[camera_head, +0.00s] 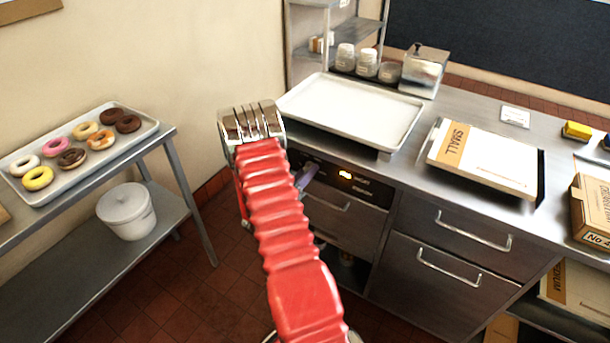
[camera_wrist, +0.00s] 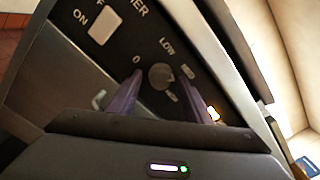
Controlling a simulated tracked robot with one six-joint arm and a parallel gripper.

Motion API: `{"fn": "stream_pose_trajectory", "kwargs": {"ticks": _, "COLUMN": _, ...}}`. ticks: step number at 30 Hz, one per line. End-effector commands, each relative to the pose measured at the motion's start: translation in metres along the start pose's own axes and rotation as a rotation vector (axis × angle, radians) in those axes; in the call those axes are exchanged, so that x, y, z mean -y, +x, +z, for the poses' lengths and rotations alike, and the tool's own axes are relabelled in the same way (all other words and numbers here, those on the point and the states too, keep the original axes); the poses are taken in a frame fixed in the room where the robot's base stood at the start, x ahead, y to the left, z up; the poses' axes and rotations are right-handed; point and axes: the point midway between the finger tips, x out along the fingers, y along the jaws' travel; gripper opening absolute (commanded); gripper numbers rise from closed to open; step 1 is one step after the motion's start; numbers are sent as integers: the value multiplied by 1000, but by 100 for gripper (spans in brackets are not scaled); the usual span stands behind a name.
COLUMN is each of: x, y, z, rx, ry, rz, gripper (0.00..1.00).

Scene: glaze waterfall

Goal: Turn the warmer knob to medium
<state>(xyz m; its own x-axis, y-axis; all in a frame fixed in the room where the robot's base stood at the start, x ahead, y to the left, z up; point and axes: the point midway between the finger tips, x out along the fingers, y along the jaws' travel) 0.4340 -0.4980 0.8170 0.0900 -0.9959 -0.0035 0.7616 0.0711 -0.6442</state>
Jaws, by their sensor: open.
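The warmer knob (camera_wrist: 160,76) is a round dark grey knob on the black control panel (camera_wrist: 68,14) in the wrist view. Labels "0" and "LOW" show around it, with other marks partly hidden or too small to read. I cannot tell which mark the knob points to. My gripper (camera_wrist: 161,73) is open, its two purple fingers one on each side of the knob, with small gaps visible. In the head view the control panel (camera_head: 372,190) is on the counter's front, with my gripper (camera_head: 306,176) at its left end and the knob hidden by my arm.
A white "ON" switch (camera_wrist: 101,27) and a lit orange light (camera_wrist: 213,113) are near the knob. A white tray (camera_head: 352,108) sits on the counter above the panel. Drawer handles (camera_head: 462,268) stick out at lower right. A donut rack (camera_head: 178,160) stands at left.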

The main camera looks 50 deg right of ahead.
Motion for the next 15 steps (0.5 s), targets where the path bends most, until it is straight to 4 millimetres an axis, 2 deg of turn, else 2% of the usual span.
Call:
{"fn": "stream_pose_trajectory", "kwargs": {"ticks": 8, "x": -1, "y": -9, "z": 2, "rx": 3, "ry": 0, "rz": 2, "gripper": 45}}
{"fn": "stream_pose_trajectory", "kwargs": {"ticks": 15, "x": -2, "y": -42, "z": 2, "rx": 4, "ry": 0, "rz": 4, "gripper": 45}}
